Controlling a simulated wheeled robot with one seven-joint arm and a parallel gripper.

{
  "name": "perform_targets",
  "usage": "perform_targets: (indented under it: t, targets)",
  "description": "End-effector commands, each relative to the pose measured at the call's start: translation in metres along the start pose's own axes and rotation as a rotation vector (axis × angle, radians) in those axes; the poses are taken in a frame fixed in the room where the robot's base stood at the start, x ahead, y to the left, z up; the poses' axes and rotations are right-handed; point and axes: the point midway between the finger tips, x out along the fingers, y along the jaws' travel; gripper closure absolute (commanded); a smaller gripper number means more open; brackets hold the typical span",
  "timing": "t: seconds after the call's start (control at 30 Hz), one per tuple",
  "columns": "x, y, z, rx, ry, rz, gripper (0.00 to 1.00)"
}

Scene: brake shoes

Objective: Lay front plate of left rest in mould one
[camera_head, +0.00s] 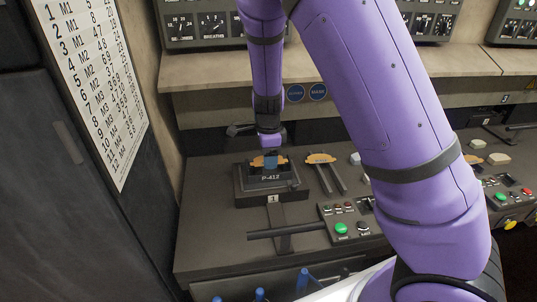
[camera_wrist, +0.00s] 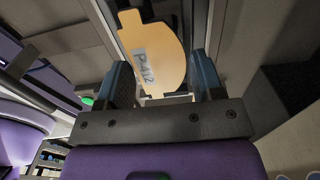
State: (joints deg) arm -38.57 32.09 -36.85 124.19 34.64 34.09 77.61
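The front plate (camera_wrist: 160,55), orange with a light "P-412" label, lies between the two blue fingers of my gripper (camera_wrist: 163,75) in the wrist view. In the head view my gripper (camera_head: 270,158) points down over mould one (camera_head: 268,184), a dark block marked "P-412" and "1". The plate (camera_head: 256,161) shows on both sides of the finger, lying roughly flat at the top of the mould. I cannot tell whether it touches the mould. The left rest (camera_head: 327,180), two rails, holds another orange plate (camera_head: 320,158).
A control box (camera_head: 345,222) with green and red buttons stands front right of the mould. A dark bar handle (camera_head: 285,231) lies in front. A wall chart (camera_head: 95,75) hangs at left. My forearm hides much of the bench at right.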

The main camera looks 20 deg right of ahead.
Motion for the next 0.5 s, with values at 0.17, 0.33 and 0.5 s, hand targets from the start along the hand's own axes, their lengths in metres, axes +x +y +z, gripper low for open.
perform_targets:
  t: [0.17,0.33,0.5]
  targets:
    - [0.000,0.000,0.000,0.000,0.000,0.000,0.20]
    - [-0.001,0.000,0.000,0.000,0.000,0.000,0.20]
    - [-0.013,0.000,0.001,-0.002,-0.003,-0.002,0.20]
